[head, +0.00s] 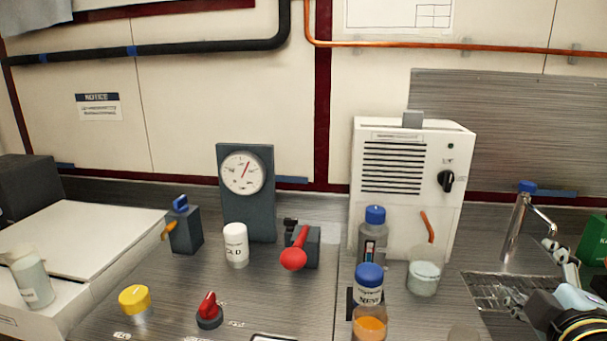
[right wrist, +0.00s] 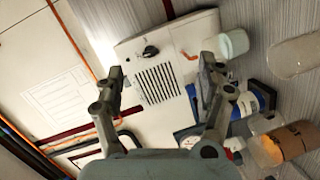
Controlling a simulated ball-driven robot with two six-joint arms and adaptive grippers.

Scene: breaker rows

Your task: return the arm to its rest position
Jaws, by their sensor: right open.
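My right gripper (head: 540,282) is at the lower right edge of the head view, over the sink area and partly cut off by the frame. In the right wrist view the two fingers of my right gripper (right wrist: 161,70) are spread wide with nothing between them. Behind the gap is the white vented unit (right wrist: 157,82), apart from the fingers. My left gripper is not in view.
The white unit (head: 402,195) stands behind blue-capped bottles (head: 367,292) and a beaker (head: 424,277). A tap (head: 515,225) is beside the gripper. A red-handled valve (head: 293,258), gauge (head: 245,180) and yellow-capped jar (head: 135,302) stand further left.

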